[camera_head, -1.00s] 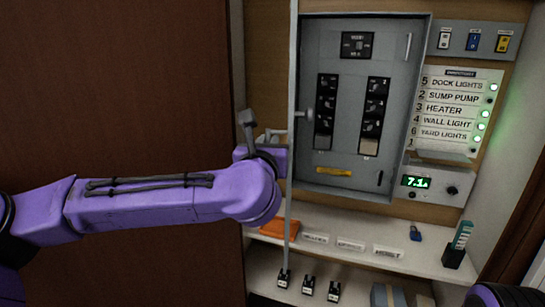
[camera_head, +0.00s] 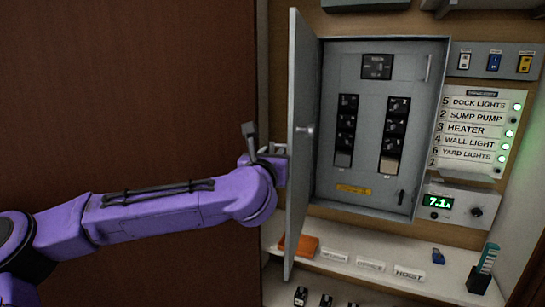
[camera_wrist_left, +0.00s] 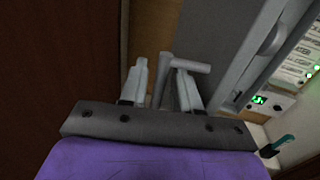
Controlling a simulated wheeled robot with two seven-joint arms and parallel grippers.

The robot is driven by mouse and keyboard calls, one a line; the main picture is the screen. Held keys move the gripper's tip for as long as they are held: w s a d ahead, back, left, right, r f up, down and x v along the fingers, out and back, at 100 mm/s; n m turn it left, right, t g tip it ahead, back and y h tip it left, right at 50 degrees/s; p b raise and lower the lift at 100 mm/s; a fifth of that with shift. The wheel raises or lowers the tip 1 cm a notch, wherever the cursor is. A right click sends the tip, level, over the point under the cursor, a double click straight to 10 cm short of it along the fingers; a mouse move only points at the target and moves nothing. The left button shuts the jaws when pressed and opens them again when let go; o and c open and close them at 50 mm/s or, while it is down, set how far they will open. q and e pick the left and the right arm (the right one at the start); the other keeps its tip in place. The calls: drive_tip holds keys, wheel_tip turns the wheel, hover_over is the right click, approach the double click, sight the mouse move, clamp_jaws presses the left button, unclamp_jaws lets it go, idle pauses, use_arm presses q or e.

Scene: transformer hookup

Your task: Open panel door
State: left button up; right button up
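The grey panel door (camera_head: 302,90) stands swung out from the left side of the grey breaker panel (camera_head: 408,60), and its inner face shows as a narrow strip in the head view. My left gripper (camera_head: 272,152) is at the outer side of the door, partly hidden behind its edge. In the left wrist view, the two fingers of my left gripper (camera_wrist_left: 163,88) are apart, with a grey L-shaped handle (camera_wrist_left: 190,65) between and just beyond them. I cannot tell whether they touch it. The right gripper is not in view.
A shelf (camera_head: 385,282) below the panel holds an orange item (camera_head: 299,245), labels and a blue padlock (camera_head: 438,256). A label board (camera_head: 475,131) and a meter box (camera_head: 455,205) are right of the panel. A brown wall (camera_head: 130,80) fills the left.

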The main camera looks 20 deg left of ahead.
use_arm(q)
drive_tip(key=s+b, duration=0.4)
drive_tip(key=s, duration=0.6)
drive_tip(key=shift+s+d, duration=0.25)
drive_tip(key=shift+d, duration=0.2)
